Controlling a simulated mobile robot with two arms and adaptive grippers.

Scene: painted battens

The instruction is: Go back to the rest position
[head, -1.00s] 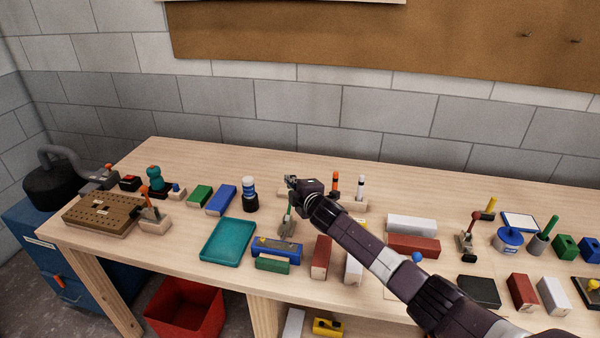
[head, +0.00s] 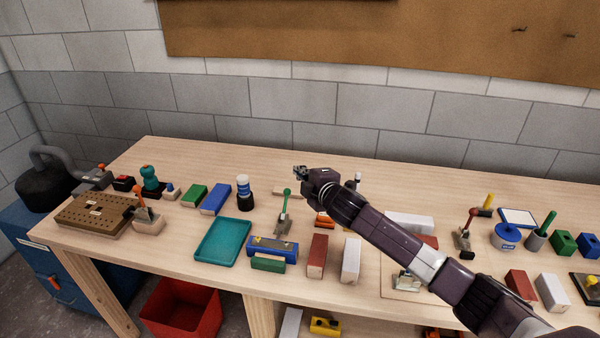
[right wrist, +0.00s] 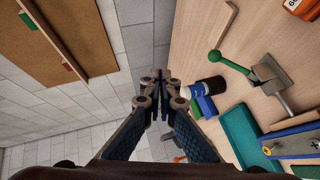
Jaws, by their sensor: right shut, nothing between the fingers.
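My right gripper (head: 300,172) is shut and empty, raised above the back part of the workbench (head: 150,262). Its arm comes in from the lower right and hides part of the bench. In the right wrist view the shut fingers (right wrist: 160,95) point toward the wall, with nothing between them. The green-handled toggle clamp (head: 284,215) stands on the bench below the gripper, apart from it. My left gripper is not in view.
A teal tray (head: 222,242), a blue level-like block (head: 272,249) and several painted battens, such as a red one (head: 317,256), lie on the bench. A blue-and-white bottle (head: 245,193) stands left of my gripper. The wall and corkboard (head: 400,35) are behind.

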